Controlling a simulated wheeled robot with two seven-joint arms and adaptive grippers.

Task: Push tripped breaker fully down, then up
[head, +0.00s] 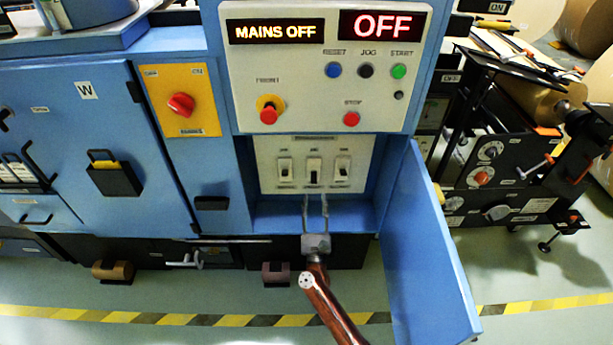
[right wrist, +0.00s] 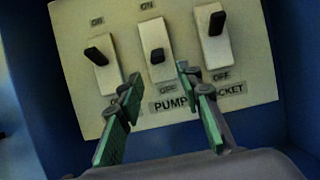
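The breaker panel (head: 268,178) sits in the open recess of the blue cabinet and holds three white breakers. In the right wrist view the middle breaker (right wrist: 157,40) has its black lever near mid-travel. The left breaker (right wrist: 103,73) and right breaker (right wrist: 213,45) have their levers tilted towards ON. My right gripper (head: 315,198) is in front of the panel just below the middle breaker. Its green-padded fingers (right wrist: 163,92) are apart, with nothing between them. They cover part of the lower label. My left gripper is not in view.
The blue cabinet door (head: 428,250) hangs open to the right of my right arm. Above the recess are the control panel (head: 300,90), the MAINS OFF display (head: 275,31) and the red OFF display (head: 382,24). A recess ledge (head: 345,216) lies below the breakers.

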